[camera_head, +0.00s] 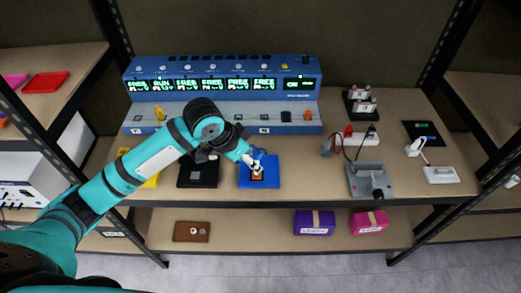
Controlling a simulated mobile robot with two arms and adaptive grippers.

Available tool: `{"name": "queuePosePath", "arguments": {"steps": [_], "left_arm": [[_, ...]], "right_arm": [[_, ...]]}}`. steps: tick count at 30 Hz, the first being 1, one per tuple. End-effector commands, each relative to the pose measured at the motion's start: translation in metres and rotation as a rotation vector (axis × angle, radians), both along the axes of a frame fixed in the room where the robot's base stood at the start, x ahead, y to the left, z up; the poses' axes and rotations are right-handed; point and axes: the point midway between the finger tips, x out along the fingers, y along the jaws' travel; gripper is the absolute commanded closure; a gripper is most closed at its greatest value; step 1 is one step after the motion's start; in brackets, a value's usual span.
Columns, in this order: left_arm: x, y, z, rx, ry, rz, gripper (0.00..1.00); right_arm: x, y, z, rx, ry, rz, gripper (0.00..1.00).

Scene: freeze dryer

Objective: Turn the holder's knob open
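My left arm comes in from the left, and its gripper (256,164) points down at the blue holder (271,181) near the front edge of the bench. A small orange-brown part (257,178) shows at the holder's middle, just under the fingertips. The fingers are small and partly overlap the holder. I cannot tell whether they touch anything or how far apart they are. I cannot make out the knob clearly; the gripper may hide it. My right gripper is not in view.
A black holder (198,181) sits left of the blue one, and a yellow one (152,181) is partly behind my arm. Behind stands a long blue instrument (222,70) with lit displays. A grey plate device (366,182) stands right. Bare bench lies between it and the blue holder.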

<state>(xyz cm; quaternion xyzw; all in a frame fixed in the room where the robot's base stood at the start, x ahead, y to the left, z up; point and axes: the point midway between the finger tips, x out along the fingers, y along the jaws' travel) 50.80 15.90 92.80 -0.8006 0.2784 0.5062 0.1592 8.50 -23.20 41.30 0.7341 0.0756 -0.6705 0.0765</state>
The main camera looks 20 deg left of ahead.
Motion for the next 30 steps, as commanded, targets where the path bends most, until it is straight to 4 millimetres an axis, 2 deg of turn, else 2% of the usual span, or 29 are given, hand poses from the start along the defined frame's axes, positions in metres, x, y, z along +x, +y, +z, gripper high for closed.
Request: {"name": "queuePosePath", "arguments": {"steps": [1,4,7,11,14,17,30], "left_arm": [[0.012,0.015,0.026,0.031,-0.007,-0.002,0.50],[0.021,0.034,0.057,0.054,0.010,0.002,0.50],[0.028,0.048,0.075,0.061,0.025,0.021,0.50],[0.032,0.055,0.084,0.060,0.034,0.034,0.50],[0.034,0.053,0.078,0.058,0.036,0.034,0.50],[0.038,0.049,0.063,0.057,0.039,0.033,0.50],[0.068,0.028,-0.024,0.058,0.036,0.033,0.50]], "right_arm": [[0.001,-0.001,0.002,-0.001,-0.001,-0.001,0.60],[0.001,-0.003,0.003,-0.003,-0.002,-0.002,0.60],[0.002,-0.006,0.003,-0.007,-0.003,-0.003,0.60],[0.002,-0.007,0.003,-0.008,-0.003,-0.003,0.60],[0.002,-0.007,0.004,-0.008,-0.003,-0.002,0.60],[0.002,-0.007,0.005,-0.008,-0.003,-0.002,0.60],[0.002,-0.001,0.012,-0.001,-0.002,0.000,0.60]]}}
